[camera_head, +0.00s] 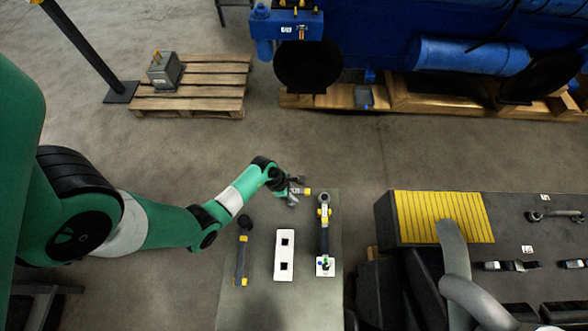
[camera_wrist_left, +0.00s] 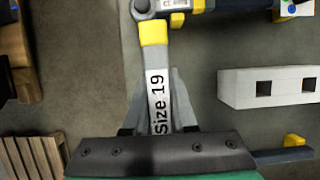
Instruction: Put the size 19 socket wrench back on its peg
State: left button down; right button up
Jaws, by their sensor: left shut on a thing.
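The size 19 socket wrench (camera_wrist_left: 157,85) is grey with a yellow band and a black "Size 19" label. My left gripper (camera_head: 291,195) is shut on its handle near the far end of the grey table. In the left wrist view the handle runs up from between the fingers (camera_wrist_left: 158,128) to a round head at the top edge. In the head view only a short grey and yellow part of the wrench (camera_head: 305,191) shows beside the gripper. I cannot make out its peg for certain. My right gripper is not in view.
The grey table (camera_head: 262,305) bears a white block with two square holes (camera_head: 284,262), a dark yellow-banded tool (camera_head: 242,258) and another grey and yellow tool (camera_head: 324,222). A dark bench (camera_head: 480,222) at right holds labelled wrenches (camera_head: 510,266). A pallet (camera_head: 205,90) lies at back left.

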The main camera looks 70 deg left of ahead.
aim_at(295, 191)
pick_arm(q)
jog(key=shift+f+b, duration=0.6)
jog(key=shift+f, duration=0.35)
jog(key=c, duration=0.6)
grip_release()
jog(key=shift+c, duration=0.2)
jog(key=shift+o, duration=0.2)
jog(key=o, duration=0.5)
notch_tip(295, 191, up, 7)
jog(key=p, duration=0.8)
jog(key=shift+r, duration=0.15)
jog(key=shift+r+p, duration=0.35)
jog(key=shift+r, duration=0.55)
